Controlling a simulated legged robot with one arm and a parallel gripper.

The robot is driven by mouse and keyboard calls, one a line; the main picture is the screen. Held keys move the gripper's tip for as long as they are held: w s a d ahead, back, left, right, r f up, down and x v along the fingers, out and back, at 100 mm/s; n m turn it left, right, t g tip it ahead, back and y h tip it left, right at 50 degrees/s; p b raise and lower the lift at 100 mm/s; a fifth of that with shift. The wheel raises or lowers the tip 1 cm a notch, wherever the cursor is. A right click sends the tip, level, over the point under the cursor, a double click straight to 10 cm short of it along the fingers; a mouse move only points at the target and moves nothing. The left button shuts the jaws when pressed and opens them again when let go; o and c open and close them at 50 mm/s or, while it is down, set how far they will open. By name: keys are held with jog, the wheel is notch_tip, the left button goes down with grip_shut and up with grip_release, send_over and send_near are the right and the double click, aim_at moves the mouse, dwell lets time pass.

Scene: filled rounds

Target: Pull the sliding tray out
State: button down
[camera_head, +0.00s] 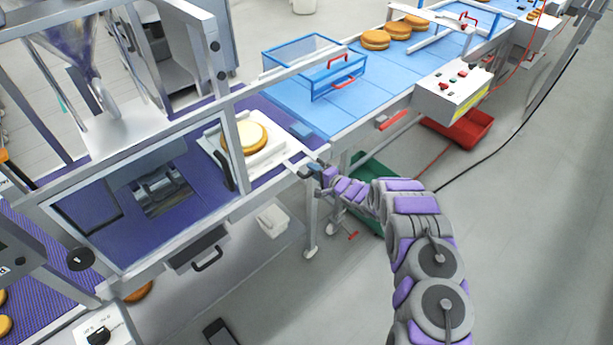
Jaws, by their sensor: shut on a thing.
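The sliding tray (278,153) is white and lies on the purple-blue bed at the right end of the metal-framed machine. A round filled cake (243,138) with a pale top and golden side sits on it. My gripper (312,169) is at the tray's right end, beside the machine's edge, and is shut on the tray's outer end. The fingers are small in view, and the exact grip point is partly hidden. My arm reaches in from the lower right.
A blue conveyor (362,100) with several golden rounds (375,40) runs behind, with a blue clear guard (338,78) over it. A control box (452,92) and a red bin (460,128) stand to the right. The grey floor at lower right is open.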

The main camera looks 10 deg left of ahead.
jog(key=shift+w+d+f, duration=0.1)
jog(key=shift+d+f, duration=0.25)
jog(key=shift+f, duration=0.05)
jog(key=shift+w+r, duration=0.1)
jog(key=shift+w, duration=0.05)
jog(key=shift+d, duration=0.1)
jog(key=c, duration=1.3)
grip_release()
jog(key=shift+w, duration=0.1)
jog(key=shift+o, duration=1)
jog(key=shift+w+d, duration=0.1)
jog(key=shift+w, duration=0.05)
jog(key=shift+r, duration=0.1)
jog(key=shift+r, duration=0.1)
